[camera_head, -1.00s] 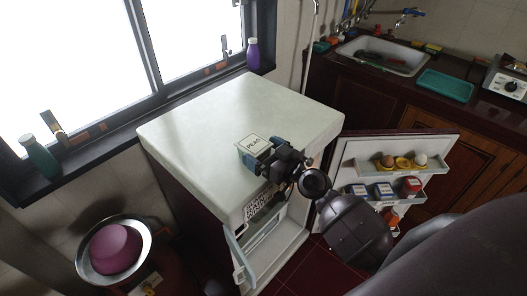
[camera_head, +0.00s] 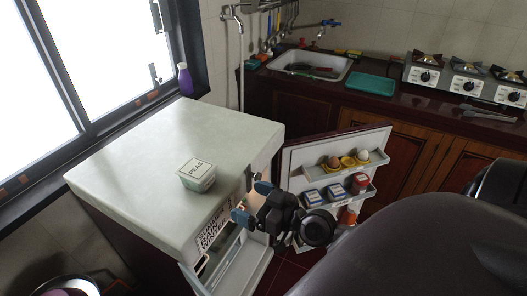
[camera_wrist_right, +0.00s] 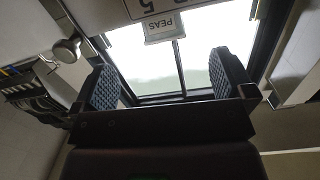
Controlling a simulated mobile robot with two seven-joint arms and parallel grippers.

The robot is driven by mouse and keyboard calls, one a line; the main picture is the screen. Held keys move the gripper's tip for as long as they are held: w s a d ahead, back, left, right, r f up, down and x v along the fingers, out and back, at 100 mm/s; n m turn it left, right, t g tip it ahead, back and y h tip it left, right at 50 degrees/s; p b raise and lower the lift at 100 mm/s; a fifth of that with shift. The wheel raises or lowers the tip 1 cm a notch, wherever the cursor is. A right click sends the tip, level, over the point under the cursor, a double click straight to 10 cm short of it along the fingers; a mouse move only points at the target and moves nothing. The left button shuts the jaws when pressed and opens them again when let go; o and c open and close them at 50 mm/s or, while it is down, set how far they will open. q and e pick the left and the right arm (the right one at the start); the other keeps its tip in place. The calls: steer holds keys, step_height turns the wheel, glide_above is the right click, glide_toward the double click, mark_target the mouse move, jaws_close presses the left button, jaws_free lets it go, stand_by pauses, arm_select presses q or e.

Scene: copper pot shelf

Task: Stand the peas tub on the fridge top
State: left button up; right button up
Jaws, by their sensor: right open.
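The peas tub (camera_head: 196,175), a small pale tub with a "PEAS" label on its lid, stands upright on the white fridge top (camera_head: 150,150), near its front edge. My right gripper (camera_head: 252,203) is open and empty, in front of the fridge and apart from the tub, to its lower right. In the right wrist view the tub's PEAS label (camera_wrist_right: 163,27) shows upside down beyond my two blue-padded fingers (camera_wrist_right: 168,82), with space between. My left gripper is not in view.
The fridge door (camera_head: 335,170) stands open on the right, with eggs and several packets on its shelves. A purple bottle (camera_head: 185,80) stands on the window sill. The sink (camera_head: 310,65), a teal tray (camera_head: 370,88) and stove burners (camera_head: 465,78) are behind.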

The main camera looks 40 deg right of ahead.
steer(key=s+a+f+m+g+h, duration=0.1)
steer(key=s+f+g+h, duration=0.1)
steer(key=s+f, duration=0.3)
steer(key=s+a+f+g+h, duration=0.1)
steer(key=s+f, duration=0.4)
steer(key=f, duration=0.8)
steer(key=g+h, duration=0.1)
steer(key=h, duration=0.1)
steer(key=shift+s+m+g+h, duration=0.4)
